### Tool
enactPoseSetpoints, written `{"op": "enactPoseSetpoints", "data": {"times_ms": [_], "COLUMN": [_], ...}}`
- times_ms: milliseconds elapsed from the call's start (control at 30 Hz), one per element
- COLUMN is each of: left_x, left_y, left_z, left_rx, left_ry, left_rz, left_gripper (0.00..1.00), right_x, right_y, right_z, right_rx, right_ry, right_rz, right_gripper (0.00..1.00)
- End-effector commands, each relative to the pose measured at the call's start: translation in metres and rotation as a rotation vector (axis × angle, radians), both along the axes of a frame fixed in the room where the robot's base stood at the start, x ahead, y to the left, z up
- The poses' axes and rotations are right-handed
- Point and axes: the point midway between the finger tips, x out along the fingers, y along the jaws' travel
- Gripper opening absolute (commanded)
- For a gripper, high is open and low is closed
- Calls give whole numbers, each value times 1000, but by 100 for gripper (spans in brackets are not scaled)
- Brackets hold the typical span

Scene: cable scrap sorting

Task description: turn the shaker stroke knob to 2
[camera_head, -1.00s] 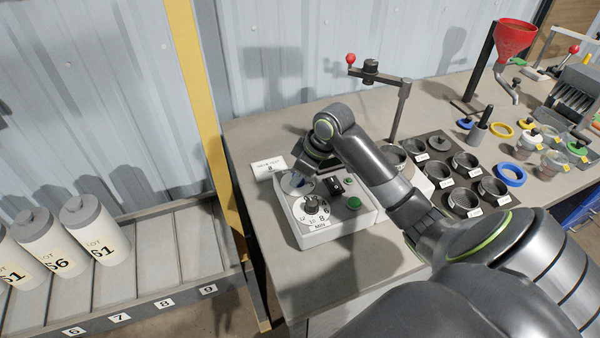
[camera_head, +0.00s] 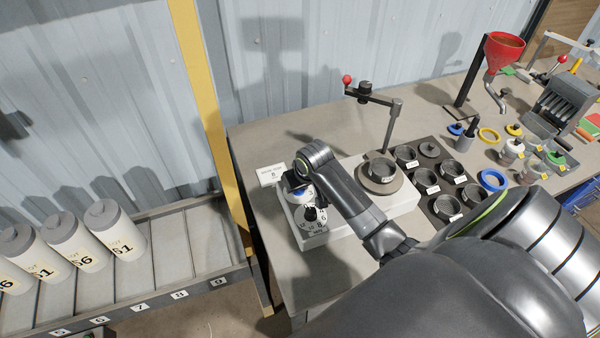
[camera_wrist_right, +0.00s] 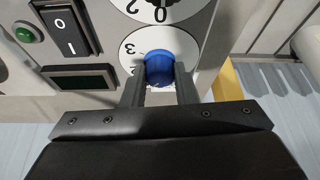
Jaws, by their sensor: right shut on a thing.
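The shaker's control box (camera_head: 341,228) is pale grey and stands near the left end of the bench. Its blue stroke knob (camera_wrist_right: 158,64) sits on a white numbered dial (camera_wrist_right: 128,46), where a 3 is readable. The knob's pointer direction is hidden. My right gripper (camera_wrist_right: 160,84) is shut on the blue knob, with one finger on each side. My left gripper is not in view.
The box carries a black rocker switch (camera_wrist_right: 66,28), a green button (camera_wrist_right: 28,32) and a dark display (camera_wrist_right: 80,79). A small card (camera_head: 270,175) lies behind the box.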

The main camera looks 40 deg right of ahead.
Motion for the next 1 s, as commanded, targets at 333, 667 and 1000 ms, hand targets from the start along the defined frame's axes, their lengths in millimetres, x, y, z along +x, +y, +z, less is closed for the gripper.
{"op": "enactPoseSetpoints", "data": {"times_ms": [333, 667, 1000], "left_x": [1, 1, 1], "left_y": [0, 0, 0], "left_z": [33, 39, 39], "left_rx": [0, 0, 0], "left_ry": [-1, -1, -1], "left_rz": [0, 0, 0], "left_gripper": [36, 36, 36], "right_x": [2, 3, 3], "right_y": [2, 2, 2], "right_z": [4, 2, 2], "right_rx": [0, -1, -1], "right_ry": [-3, -6, -8], "right_rz": [-245, -348, -362], "right_gripper": [4, 4, 4]}}
